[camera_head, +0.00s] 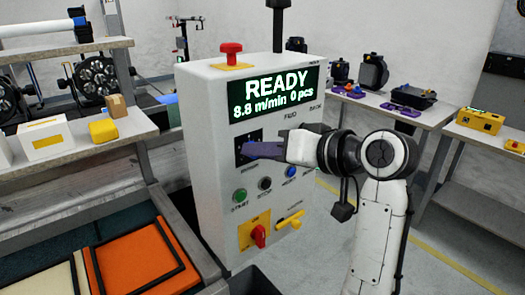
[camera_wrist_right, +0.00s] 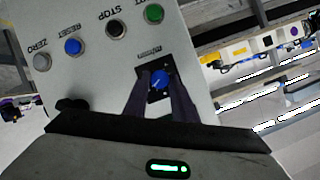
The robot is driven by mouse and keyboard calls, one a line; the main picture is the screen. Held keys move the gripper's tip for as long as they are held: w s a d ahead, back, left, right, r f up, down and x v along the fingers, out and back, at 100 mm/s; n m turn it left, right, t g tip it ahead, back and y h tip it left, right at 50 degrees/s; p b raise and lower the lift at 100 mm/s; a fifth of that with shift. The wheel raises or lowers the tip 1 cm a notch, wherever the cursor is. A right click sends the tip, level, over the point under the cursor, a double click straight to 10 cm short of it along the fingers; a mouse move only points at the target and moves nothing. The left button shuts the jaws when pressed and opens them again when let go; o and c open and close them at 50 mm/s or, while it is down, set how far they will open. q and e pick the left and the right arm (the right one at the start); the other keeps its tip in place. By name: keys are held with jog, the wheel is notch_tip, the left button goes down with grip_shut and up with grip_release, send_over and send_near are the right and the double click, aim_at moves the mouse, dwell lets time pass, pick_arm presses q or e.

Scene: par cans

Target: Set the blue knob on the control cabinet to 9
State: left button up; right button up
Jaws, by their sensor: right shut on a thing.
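The control cabinet (camera_head: 215,180) is a white box with a screen (camera_head: 275,93) reading "READY", "8.8 m/min" and "0 pcs". My right gripper (camera_head: 252,150) reaches in from the right at the black dial plate (camera_head: 243,142) below the screen. The blue knob (camera_wrist_right: 159,80) shows in the right wrist view between my two dark purple fingers, which are shut on it; the gripper shows there too (camera_wrist_right: 160,86). In the head view the fingers hide the knob. The knob's scale is too small to read. My left gripper is not in view.
Below the knob are a green START button (camera_head: 240,195), a black STOP button (camera_head: 265,184) and a blue RESET button (camera_head: 291,172). Lower sit a red switch (camera_head: 258,235) and a yellow lever (camera_head: 290,221). A red mushroom button (camera_head: 231,50) stands on top. Shelves stand left, tables right.

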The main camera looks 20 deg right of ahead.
jog(key=shift+f+m+y, duration=0.15)
jog(key=shift+m+y, duration=0.15)
dwell(0.5)
jog(key=o, duration=1)
jog(key=v, duration=1)
jog(key=shift+s+d, duration=0.1)
